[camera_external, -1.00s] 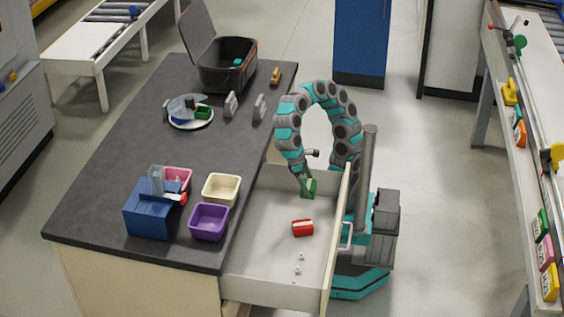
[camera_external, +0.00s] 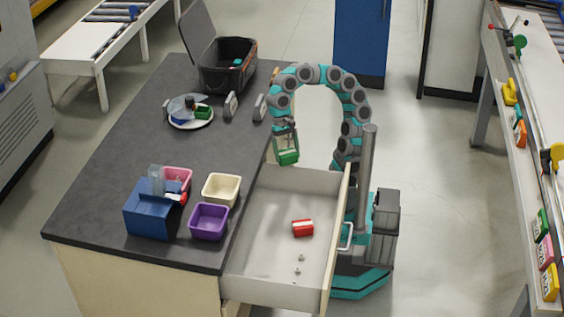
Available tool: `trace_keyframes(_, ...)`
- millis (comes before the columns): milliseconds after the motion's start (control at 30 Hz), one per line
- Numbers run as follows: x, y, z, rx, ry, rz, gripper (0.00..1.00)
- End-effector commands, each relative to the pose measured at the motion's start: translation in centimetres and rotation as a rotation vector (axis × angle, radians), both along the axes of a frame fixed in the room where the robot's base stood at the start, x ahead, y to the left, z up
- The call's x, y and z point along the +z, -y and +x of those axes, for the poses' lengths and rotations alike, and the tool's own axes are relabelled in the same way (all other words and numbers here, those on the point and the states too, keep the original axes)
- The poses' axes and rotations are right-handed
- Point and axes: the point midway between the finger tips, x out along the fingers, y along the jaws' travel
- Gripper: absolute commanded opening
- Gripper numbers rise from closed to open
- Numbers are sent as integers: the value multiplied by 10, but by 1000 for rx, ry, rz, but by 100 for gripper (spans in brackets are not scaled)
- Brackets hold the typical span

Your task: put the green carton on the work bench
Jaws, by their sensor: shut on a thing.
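The green carton (camera_external: 287,156) is held in my gripper (camera_external: 286,144), which is shut on it. The carton hangs upright above the back end of the open drawer, near the right edge of the work bench. The work bench (camera_external: 130,135) has a dark grey top, with the carton just to the right of its edge. The gripper's fingers are small in this view and partly merge with the carton.
The open drawer (camera_external: 260,265) holds a red carton (camera_external: 302,228) and small bits. On the bench stand purple (camera_external: 209,221) and cream (camera_external: 221,189) bins, a blue box (camera_external: 147,222), a plate (camera_external: 190,124) and a black case (camera_external: 228,65). The bench middle is clear.

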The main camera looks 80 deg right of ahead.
Motion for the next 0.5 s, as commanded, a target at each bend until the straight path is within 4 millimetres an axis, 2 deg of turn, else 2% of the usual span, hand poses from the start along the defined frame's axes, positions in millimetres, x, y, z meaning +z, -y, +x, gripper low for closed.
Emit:
trace_keyframes(200,25,42,20,-311,8,3,36)
trace_keyframes(500,50,88,30,-641,5,1,36)
